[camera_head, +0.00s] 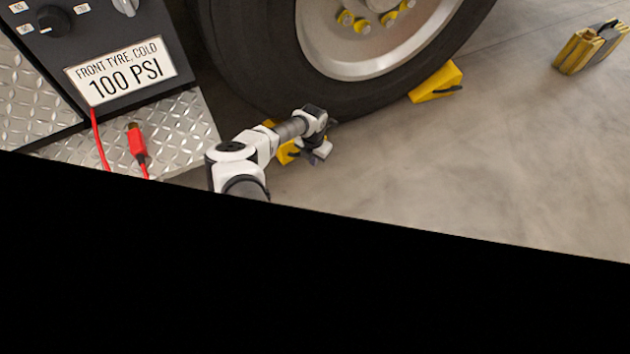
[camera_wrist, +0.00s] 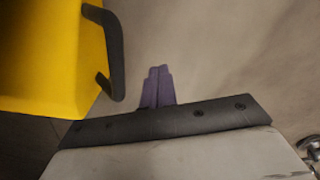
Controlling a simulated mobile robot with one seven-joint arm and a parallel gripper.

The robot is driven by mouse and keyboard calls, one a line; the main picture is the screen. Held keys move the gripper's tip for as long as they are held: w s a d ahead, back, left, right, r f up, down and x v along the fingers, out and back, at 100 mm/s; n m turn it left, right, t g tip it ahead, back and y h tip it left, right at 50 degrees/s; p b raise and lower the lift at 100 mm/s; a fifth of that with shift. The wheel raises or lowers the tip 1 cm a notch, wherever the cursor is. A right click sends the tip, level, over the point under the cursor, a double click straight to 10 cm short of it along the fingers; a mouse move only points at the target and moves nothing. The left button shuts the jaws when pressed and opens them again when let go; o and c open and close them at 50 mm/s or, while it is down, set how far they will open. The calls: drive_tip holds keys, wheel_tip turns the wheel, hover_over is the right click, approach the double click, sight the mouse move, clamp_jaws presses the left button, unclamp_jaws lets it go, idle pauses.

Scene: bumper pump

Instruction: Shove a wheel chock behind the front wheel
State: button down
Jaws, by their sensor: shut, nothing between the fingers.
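The front wheel (camera_head: 380,30) has a large black tyre that stands on the concrete floor. One yellow wheel chock (camera_head: 436,82) with a dark handle sits against the tyre's lower right side. A second yellow chock (camera_head: 287,155) lies at the tyre's lower left side, largely hidden by my arm; I cannot tell whether it touches the tyre. My gripper (camera_head: 322,152) is low beside this second chock. In the wrist view a yellow chock (camera_wrist: 38,50) with a black handle fills the upper left. My gripper's fingers (camera_wrist: 158,85) are shut and empty, to the right of that handle and apart from it.
A dark panel (camera_head: 118,72) reading "FRONT TYRE, COLD 100 PSI" stands at the upper left on diamond plate. A red connector (camera_head: 137,142) and red hoses lie near it. A yellow and black case (camera_head: 590,47) stands far right. The floor (camera_head: 480,170) between is clear. Black covers the bottom.

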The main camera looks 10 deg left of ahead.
drive_tip(key=shift+s+d, duration=0.1)
drive_tip(key=shift+s, duration=0.1)
drive_tip(key=shift+r+p, duration=0.15)
drive_tip(key=shift+p, duration=0.2)
wheel_tip(320, 180, up, 10)
drive_tip(key=p, duration=1.1)
idle(0.6)
